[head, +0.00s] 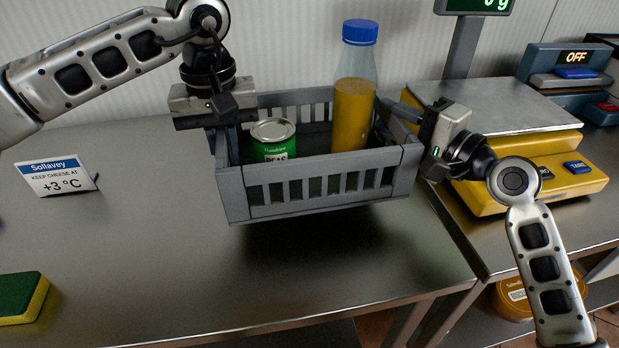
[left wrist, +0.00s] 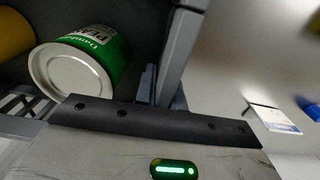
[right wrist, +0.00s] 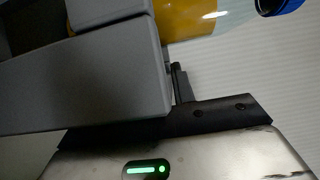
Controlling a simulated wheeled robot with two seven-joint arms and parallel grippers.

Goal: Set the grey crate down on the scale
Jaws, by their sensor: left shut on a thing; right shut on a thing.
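The grey crate (head: 318,208) hangs above the steel counter, its shadow on the counter below it. It is tilted slightly in the head view. My left gripper (head: 222,112) is shut on its left wall, which also shows in the left wrist view (left wrist: 181,50). My right gripper (head: 432,150) is shut on its right wall, close up in the right wrist view (right wrist: 110,75). A green peas can (head: 273,141) and a bottle of orange drink with a blue cap (head: 353,100) stand inside. The yellow scale (head: 560,185) with its steel plate (head: 500,108) is right of the crate.
The scale's display post (head: 462,48) rises behind the plate. A blue device reading OFF (head: 570,62) stands further right. The scale plate looks empty.

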